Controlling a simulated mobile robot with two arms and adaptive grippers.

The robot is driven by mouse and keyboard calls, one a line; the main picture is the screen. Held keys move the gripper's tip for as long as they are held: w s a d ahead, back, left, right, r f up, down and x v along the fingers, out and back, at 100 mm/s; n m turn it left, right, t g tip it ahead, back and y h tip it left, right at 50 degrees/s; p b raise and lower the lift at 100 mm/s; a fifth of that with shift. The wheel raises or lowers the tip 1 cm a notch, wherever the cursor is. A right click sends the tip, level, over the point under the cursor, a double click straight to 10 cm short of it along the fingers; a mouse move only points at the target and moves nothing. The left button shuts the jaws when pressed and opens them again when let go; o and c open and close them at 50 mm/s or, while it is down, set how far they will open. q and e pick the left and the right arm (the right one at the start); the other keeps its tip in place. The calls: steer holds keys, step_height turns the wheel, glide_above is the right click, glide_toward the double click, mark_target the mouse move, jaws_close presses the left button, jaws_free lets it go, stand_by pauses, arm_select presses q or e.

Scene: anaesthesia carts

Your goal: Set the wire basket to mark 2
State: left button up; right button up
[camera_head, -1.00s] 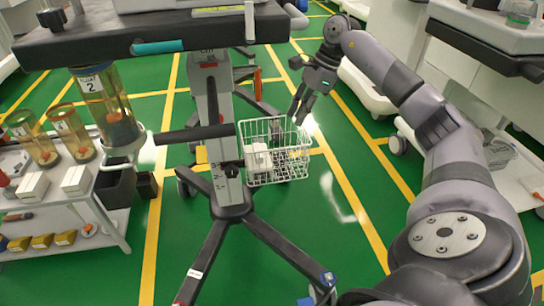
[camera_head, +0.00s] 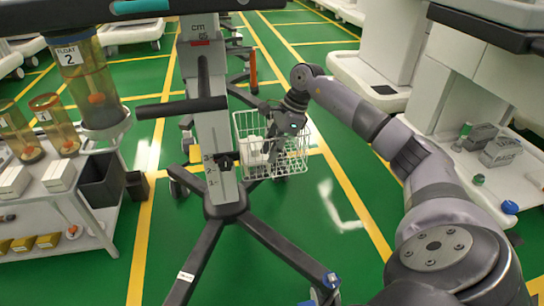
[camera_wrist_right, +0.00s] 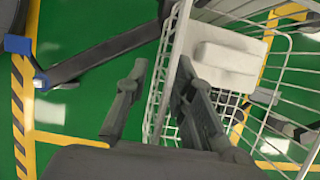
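The white wire basket (camera_head: 242,130) hangs at the right side of a grey column (camera_head: 208,100) and holds a white box (camera_wrist_right: 228,60) and some darker items. The column has a "cm" heading near its top and a small scale (camera_head: 210,171) with marks 3, 2 and 1 low down. A black knob (camera_head: 226,161) sits beside the scale, near mark 3; its exact reading is unclear. My right gripper (camera_head: 275,152) is at the basket. In the right wrist view its fingers (camera_wrist_right: 158,82) are apart, with the basket's wire wall between them. My left gripper is not in view.
A black bar (camera_head: 182,108) crosses the column above the basket. Dark stand legs (camera_head: 275,245) spread over the green floor. A side trolley (camera_head: 75,205) with float tubes stands left; one tube (camera_head: 95,85) is labelled 2. Floor right of the basket is clear.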

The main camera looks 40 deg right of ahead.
steer(key=shift+f, duration=0.15)
steer(key=shift+c, duration=0.4)
jaws_close()
stand_by(0.5)
